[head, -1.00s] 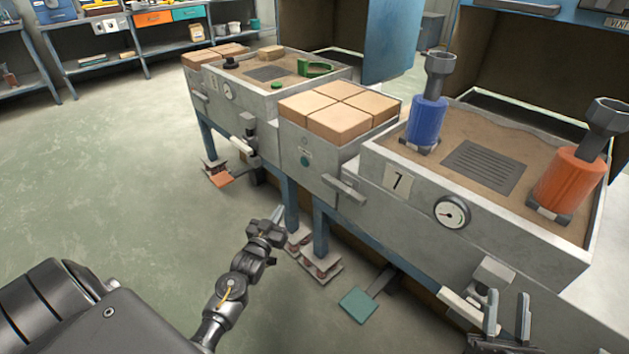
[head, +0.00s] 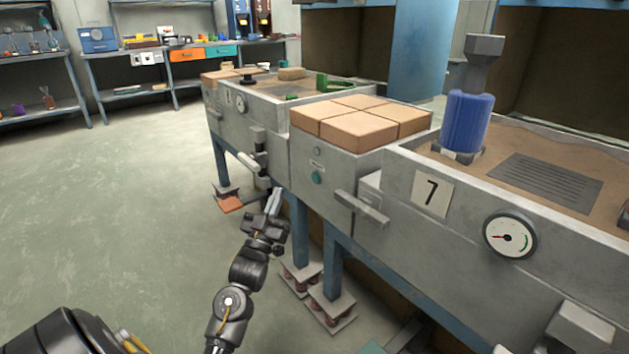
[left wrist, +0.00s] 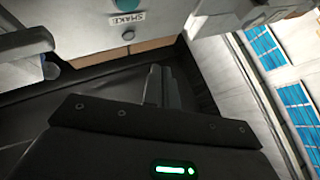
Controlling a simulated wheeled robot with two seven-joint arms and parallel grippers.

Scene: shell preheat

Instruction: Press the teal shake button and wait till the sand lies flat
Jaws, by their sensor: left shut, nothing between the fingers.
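The teal shake button (head: 317,177) is a small round knob on the front of the grey cabinet below the tan blocks. In the left wrist view the button (left wrist: 128,35) is at the top, beside a label reading SHAKE. My left gripper (head: 274,198) is shut and empty, in front of the cabinet, left of and lower than the button, and apart from it. Its shut fingers (left wrist: 162,85) point toward the cabinet in the left wrist view. Sand (head: 540,150) fills the box marked 7 and looks uneven at the back. My right gripper is out of view.
A blue cylinder (head: 466,122) stands on the sand near a dark grate (head: 547,182). A handle (head: 361,207) juts from the cabinet right of the button. A gauge (head: 510,235) is on the front of box 7. Open floor (head: 130,210) lies to the left.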

